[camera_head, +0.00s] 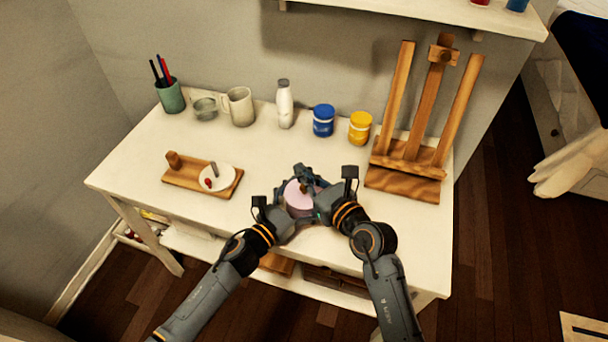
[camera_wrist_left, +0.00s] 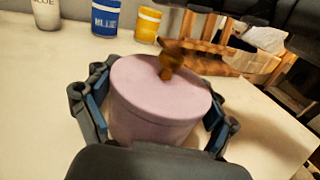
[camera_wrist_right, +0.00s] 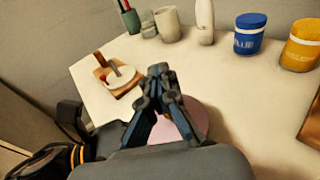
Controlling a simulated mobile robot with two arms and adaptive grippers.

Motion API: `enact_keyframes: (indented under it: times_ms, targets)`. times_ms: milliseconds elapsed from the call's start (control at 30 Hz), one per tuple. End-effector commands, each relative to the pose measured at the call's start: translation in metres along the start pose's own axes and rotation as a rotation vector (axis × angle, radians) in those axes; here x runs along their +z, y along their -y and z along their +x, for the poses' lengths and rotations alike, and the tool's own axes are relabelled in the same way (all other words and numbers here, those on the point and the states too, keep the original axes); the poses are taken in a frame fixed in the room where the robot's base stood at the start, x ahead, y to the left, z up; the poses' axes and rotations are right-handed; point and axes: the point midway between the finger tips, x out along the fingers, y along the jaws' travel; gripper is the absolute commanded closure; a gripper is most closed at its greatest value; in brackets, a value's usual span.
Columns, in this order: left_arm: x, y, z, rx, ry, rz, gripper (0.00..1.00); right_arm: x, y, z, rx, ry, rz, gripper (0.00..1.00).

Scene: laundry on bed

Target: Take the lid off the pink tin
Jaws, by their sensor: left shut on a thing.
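The pink tin (camera_head: 299,198) stands near the front of the white table, with its round pink lid (camera_wrist_left: 160,84) on. A brown wooden knob (camera_wrist_left: 172,62) rises from the lid. My left gripper (camera_wrist_left: 155,110) is shut on the tin, one finger on each side of its body. My right gripper (camera_wrist_right: 162,80) is over the lid, its fingers close together and pointing across it. They hide part of the lid in the right wrist view. I cannot tell whether they touch the knob. The left wrist view shows no finger around it.
A wooden board (camera_head: 182,177) with a white dish (camera_head: 218,178) lies to the left. Behind stand a pen cup (camera_head: 171,97), a mug (camera_head: 240,107), a white bottle (camera_head: 284,105), a blue jar (camera_head: 323,121) and a yellow jar (camera_head: 360,128). A wooden easel (camera_head: 405,180) stands right.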

Motion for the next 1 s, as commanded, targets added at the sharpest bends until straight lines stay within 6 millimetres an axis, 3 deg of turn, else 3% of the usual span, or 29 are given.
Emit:
enact_keyframes:
  times_ms: [567, 833, 1000]
  targets:
    - [0.000, 0.000, 0.000, 0.000, 0.000, 0.000, 0.72, 0.009, 0.000, -0.002, -0.001, 0.000, 0.000, 1.00]
    - [0.000, 0.000, 0.000, 0.000, 0.000, 0.000, 0.72, 0.040, 0.001, -0.006, 0.000, 0.003, 0.000, 1.00]
    - [0.000, 0.000, 0.000, 0.000, 0.000, 0.000, 0.72, 0.048, 0.001, -0.008, -0.001, 0.000, 0.000, 1.00]
